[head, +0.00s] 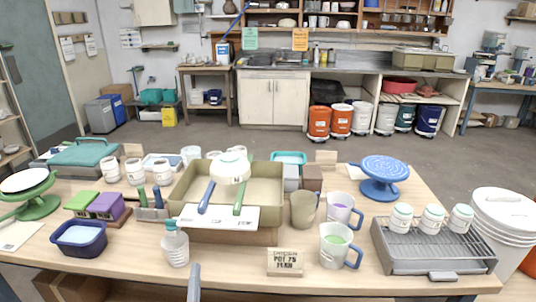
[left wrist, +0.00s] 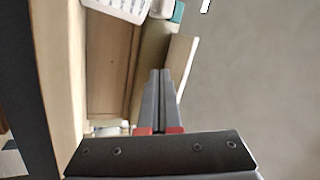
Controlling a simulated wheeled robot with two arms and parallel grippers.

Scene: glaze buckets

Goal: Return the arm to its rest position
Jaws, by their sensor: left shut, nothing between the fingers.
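My left gripper (head: 194,268) shows at the bottom edge of the head view, in front of the table's near edge. Only its grey end is seen there; the rest of the arm is out of the frame. In the left wrist view my left gripper (left wrist: 161,74) has its two grey fingers with red bases close together, shut and empty. My right gripper is in neither view.
The wooden table (head: 110,270) is crowded. Near my gripper stand a clear bottle (head: 176,250) and a cardboard sign (head: 285,262). A beige tray (head: 262,171) sits behind, with a wire rack (head: 405,245) at right. Open floor lies beyond the table.

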